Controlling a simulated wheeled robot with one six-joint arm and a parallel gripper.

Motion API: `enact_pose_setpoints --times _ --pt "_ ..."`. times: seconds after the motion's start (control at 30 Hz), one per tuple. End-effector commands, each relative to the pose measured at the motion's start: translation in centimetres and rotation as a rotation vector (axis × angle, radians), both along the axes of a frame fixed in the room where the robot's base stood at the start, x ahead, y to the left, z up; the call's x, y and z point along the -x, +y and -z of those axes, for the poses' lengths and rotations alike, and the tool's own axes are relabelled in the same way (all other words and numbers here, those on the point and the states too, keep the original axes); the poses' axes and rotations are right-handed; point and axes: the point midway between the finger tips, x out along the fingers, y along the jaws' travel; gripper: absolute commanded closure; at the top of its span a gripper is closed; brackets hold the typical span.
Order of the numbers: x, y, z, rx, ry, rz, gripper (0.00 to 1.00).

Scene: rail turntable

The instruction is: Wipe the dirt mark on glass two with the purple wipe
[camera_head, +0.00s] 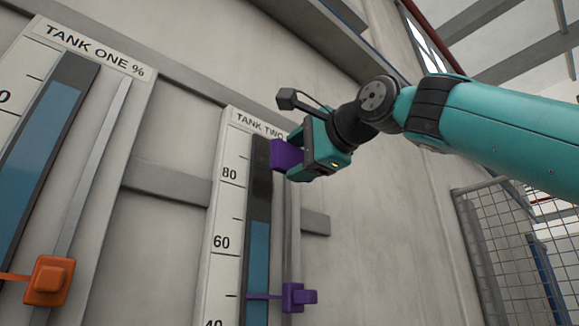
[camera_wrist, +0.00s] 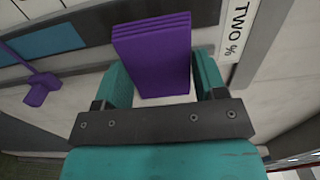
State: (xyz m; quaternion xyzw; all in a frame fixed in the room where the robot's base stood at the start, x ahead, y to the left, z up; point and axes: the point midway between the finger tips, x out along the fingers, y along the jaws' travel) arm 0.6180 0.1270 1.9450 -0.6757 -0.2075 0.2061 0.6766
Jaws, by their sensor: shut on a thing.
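My gripper (camera_head: 300,152) is shut on the purple wipe (camera_head: 286,156) near the top of the tank two gauge. In the wrist view the purple wipe (camera_wrist: 155,50) sits between my two teal fingers (camera_wrist: 163,85). Its far end is at the dark upper part of glass two (camera_head: 257,235), just under the "TANK TWO" label (camera_head: 260,124). I cannot tell whether it touches the glass.
A purple slider (camera_head: 294,297) sits on the rail right of glass two, its pointer crossing the glass. The tank one gauge (camera_head: 45,140) stands left with an orange slider (camera_head: 48,281). Horizontal wall rails lie between the gauges. A mesh fence (camera_head: 510,250) stands at right.

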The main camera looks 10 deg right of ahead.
Motion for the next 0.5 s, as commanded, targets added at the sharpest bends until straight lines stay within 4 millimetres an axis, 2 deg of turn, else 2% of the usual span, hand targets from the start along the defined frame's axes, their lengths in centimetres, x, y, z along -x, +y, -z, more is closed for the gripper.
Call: enact_pose_setpoints --times 0.5 --pt "0.86 -0.55 0.03 0.001 -0.001 0.0 0.54"
